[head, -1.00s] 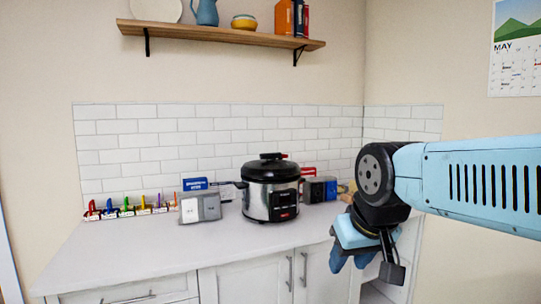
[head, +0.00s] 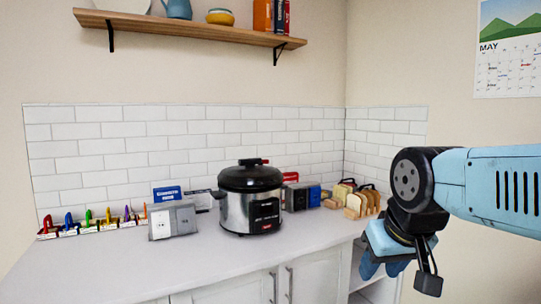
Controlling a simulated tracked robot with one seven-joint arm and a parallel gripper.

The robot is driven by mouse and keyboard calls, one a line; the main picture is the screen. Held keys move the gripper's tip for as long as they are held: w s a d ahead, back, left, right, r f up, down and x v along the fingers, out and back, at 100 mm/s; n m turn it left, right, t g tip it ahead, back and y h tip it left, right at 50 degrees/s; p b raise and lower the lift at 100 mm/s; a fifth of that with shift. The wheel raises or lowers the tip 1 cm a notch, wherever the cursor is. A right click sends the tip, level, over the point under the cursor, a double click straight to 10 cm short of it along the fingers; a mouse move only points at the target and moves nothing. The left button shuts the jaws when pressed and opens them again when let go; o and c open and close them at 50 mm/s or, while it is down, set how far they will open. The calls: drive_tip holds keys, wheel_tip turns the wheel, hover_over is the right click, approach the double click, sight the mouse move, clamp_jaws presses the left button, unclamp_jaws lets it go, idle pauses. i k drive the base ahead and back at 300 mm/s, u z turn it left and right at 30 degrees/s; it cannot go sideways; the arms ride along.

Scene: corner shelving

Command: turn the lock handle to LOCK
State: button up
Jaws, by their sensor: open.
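A black and silver pressure cooker (head: 249,200) stands on the counter, its lid on. A black handle (head: 254,163) sits on top of the lid; its red part seen earlier does not show clearly now. Any LOCK marking is too small to read. My gripper (head: 372,272) is at the right, in front of the counter's right end, pointing down. It is well apart from the cooker and holds nothing that I can see. Its fingertips are small and partly merged in the picture.
A grey box (head: 173,220) with a blue sign (head: 167,194) stands left of the cooker. Several coloured items line the counter's left end. Dark and blue boxes (head: 302,197) and a wooden rack (head: 355,203) stand to the right. The front counter (head: 190,262) is clear. A shelf (head: 190,31) hangs above.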

sight(250, 163)
drive_tip(key=z, duration=0.25)
drive_tip(key=i, duration=1.85)
drive_tip(key=u, duration=0.85)
drive_tip(key=k, duration=0.9)
drive_tip(key=u, duration=0.25)
drive_tip(key=i, duration=0.9)
drive_tip(key=z, duration=0.1)
